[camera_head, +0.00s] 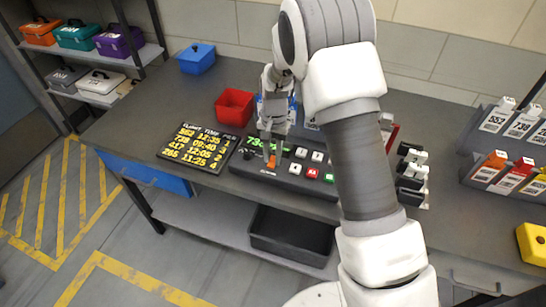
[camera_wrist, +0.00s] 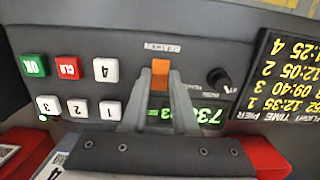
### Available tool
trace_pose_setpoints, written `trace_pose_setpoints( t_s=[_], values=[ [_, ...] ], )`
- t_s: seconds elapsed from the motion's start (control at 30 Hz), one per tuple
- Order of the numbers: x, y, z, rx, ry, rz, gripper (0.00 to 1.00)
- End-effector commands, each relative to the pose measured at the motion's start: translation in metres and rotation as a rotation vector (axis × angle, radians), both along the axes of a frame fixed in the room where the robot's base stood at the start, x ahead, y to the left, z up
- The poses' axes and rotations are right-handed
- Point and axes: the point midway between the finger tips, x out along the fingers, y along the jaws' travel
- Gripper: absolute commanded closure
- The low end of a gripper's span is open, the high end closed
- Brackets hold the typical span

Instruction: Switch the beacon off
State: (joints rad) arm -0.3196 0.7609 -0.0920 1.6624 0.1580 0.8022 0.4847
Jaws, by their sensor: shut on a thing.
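The control panel (camera_head: 300,180) is a dark console on the counter. Its orange beacon switch (camera_head: 271,161) is at the front, and in the wrist view the switch (camera_wrist: 160,70) sits beside the printed word BEACON (camera_wrist: 163,48). My gripper (camera_head: 270,152) reaches down to the panel from above. In the wrist view its two grey fingers (camera_wrist: 160,88) are closed around the orange switch. They partly cover the green-lit display (camera_wrist: 190,116). Whether the switch is on or off is hard to tell. No lit beacon lamp can be made out.
Panel buttons, including green OK (camera_wrist: 34,65) and red CLR (camera_wrist: 68,68), and a black knob (camera_wrist: 219,80) are close to the fingers. A flight board (camera_head: 200,148) lies left of the panel. A red bin (camera_head: 234,107) and blue bin (camera_head: 196,58) stand behind.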

Motion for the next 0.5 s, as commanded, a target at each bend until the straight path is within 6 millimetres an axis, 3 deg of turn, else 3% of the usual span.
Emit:
trace_pose_setpoints(
  t_s=[0.4, 0.43, 0.5],
  values=[
    [-0.0005, 0.0003, 0.0007, -0.008, -0.027, 0.001, 1.0],
    [-0.0005, 0.0003, 0.0007, -0.008, -0.027, 0.001, 0.67],
    [-0.0005, 0.0003, 0.0006, -0.007, -0.026, 0.001, 0.55]
  ],
)
